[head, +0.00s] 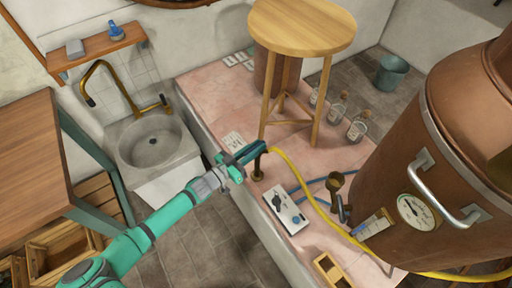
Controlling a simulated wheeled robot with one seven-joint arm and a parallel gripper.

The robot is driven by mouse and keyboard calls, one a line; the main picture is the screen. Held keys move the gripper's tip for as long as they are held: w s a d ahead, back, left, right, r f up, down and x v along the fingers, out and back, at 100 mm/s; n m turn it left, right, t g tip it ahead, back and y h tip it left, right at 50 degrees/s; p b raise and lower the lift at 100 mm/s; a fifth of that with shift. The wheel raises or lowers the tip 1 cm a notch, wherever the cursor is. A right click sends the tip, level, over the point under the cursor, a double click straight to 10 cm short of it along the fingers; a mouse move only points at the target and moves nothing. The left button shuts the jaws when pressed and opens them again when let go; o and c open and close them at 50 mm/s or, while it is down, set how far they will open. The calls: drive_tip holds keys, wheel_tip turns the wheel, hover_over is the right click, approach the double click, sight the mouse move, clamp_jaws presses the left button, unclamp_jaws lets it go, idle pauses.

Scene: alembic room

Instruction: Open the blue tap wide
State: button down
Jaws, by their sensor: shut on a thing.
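A dark brass standpipe tap (258,168) rises from the pink stone ledge, with a yellow hose running off it to the right. My gripper (252,151) reaches in from the lower left and is shut at the top of this tap.
A copper still (400,160) with a gauge and handle stands at right. A wooden stool (300,27) and glass bottles (337,107) stand behind the tap. A control box (285,209) lies in front. A stone sink (150,143) is at left, beside a wooden table (35,140).

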drive_tip(key=c, duration=1.7)
unclamp_jaws()
drive_tip(key=shift+v, duration=5.45)
